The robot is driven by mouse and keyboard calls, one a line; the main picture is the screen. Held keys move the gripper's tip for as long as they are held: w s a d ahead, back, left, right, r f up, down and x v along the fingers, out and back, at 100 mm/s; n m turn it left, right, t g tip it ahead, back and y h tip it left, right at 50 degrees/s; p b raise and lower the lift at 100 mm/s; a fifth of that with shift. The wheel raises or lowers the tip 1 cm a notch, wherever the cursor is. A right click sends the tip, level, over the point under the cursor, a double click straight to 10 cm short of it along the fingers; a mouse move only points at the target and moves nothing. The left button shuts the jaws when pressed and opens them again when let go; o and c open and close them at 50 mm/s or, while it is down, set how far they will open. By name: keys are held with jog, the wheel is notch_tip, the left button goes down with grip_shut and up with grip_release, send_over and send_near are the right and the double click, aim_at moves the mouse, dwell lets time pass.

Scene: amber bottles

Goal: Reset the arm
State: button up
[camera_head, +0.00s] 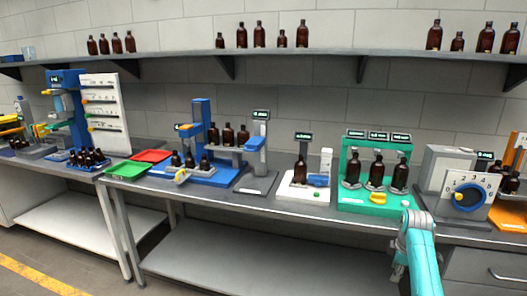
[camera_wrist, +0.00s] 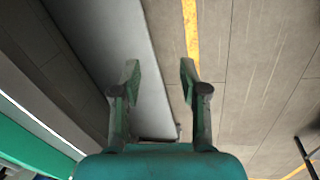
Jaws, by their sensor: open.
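My arm shows in teal at the lower right of the head view, bent over the front edge of the bench. My gripper (camera_head: 399,272) hangs down in front of the bench, below the level of its top. In the wrist view my gripper (camera_wrist: 158,70) has its two fingers spread apart with nothing between them. Beyond the fingers are the grey lower shelf and the floor with a yellow stripe. No bottle is near the fingers.
The green station (camera_head: 350,198) with several amber bottles stands on the bench (camera_head: 262,203) just behind my arm. A grey dial machine (camera_head: 455,193) is right of it. A white station (camera_head: 300,194) with a bottle is left. The floor in front is clear.

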jog(key=s+a+f+m+t, duration=0.1)
jog(key=s+a+f, duration=0.25)
jog(key=f, duration=0.35)
jog(key=s+a+f+m+t, duration=0.1)
jog(key=s+a+f, duration=0.25)
jog(key=f, duration=0.35)
jog(key=s+a+f+m+t, duration=0.1)
jog(key=s+a+f, duration=0.1)
jog(key=s+f, duration=0.35)
jog(key=s+a+f+m+t, duration=0.2)
jog(key=s+a+f, duration=0.2)
jog(key=s, duration=0.4)
jog(key=s+a+f+m+t, duration=0.1)
jog(key=s+a+f, duration=0.35)
jog(key=s, duration=0.35)
jog(key=s+a+r+m+t, duration=0.2)
jog(key=s+a+r, duration=0.15)
jog(key=s, duration=0.55)
jog(key=s+a+r+m+t, duration=0.15)
jog(key=s+r, duration=0.25)
jog(key=s, duration=0.6)
jog(key=s+a+r+m+t, duration=0.1)
jog(key=s+r, duration=0.6)
jog(key=r, duration=0.4)
jog(key=s+a+r+m+t, duration=0.2)
jog(key=s+r, duration=0.6)
jog(key=r, duration=0.3)
jog(key=shift+r+y, duration=0.25)
jog(key=shift+y, duration=0.15)
